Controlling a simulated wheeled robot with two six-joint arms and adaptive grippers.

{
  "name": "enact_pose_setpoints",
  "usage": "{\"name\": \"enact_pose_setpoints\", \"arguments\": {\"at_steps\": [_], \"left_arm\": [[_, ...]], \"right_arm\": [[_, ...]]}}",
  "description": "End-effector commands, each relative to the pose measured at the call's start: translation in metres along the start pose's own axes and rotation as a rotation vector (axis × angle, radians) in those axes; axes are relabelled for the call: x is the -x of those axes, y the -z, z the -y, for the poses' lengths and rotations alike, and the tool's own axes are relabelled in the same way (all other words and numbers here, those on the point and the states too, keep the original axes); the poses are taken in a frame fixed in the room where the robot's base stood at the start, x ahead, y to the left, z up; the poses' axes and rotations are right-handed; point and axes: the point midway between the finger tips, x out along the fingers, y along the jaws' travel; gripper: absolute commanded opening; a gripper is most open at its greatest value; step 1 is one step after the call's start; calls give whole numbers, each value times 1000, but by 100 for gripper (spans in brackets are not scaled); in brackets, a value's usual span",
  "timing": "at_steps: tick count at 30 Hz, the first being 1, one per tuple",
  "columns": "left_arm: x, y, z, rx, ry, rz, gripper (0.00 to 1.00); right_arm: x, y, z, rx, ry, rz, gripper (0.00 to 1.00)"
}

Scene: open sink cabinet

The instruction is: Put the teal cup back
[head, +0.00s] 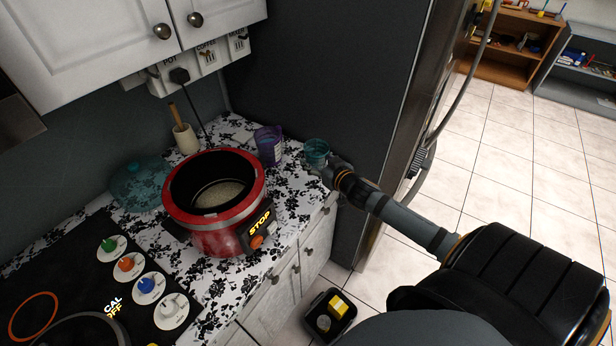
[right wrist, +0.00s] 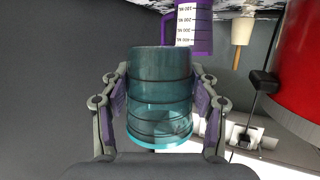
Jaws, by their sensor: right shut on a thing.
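The teal cup (head: 316,150) is see-through and stands out at the right end of the patterned counter, close to the dark wall panel. My right gripper (head: 326,170) reaches it from the right. In the right wrist view, the teal cup (right wrist: 160,95) fills the middle, with the purple-padded fingers of my right gripper (right wrist: 160,108) closed on its two sides. The cup looks upright in the head view. I cannot tell whether its base touches the counter. My left gripper is not in view.
A purple measuring cup (head: 268,145) stands just left of the teal cup. A red pot (head: 215,205), a teal glass lid (head: 138,186) and a utensil crock (head: 186,138) are further left. A dark bin (head: 330,318) is on the floor below the counter.

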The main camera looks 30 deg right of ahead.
Motion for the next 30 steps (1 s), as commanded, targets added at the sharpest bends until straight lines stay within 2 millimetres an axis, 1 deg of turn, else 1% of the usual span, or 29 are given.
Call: {"name": "enact_pose_setpoints", "arguments": {"at_steps": [1, 4, 9, 12, 17, 19, 21, 24, 30], "left_arm": [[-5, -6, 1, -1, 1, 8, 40], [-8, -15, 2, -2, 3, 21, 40], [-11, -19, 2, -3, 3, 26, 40], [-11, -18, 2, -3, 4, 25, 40], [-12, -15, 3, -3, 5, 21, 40], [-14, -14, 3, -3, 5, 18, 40], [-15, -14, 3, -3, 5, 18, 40], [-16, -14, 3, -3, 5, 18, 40], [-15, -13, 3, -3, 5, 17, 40]], "right_arm": [[-9, -9, -1, -10, -6, 2, 23], [-25, -19, 1, -11, -4, 1, 23], [-47, -33, 2, -5, -3, 3, 23], [-53, -37, 2, -1, -3, 3, 23], [-56, -38, 2, 0, -2, 2, 23], [-64, -45, 4, -4, -3, 4, 23], [-66, -58, 3, -2, -3, 6, 23], [-70, -69, 2, 0, -3, 5, 23], [-70, -71, 2, 1, -2, 2, 23]]}}
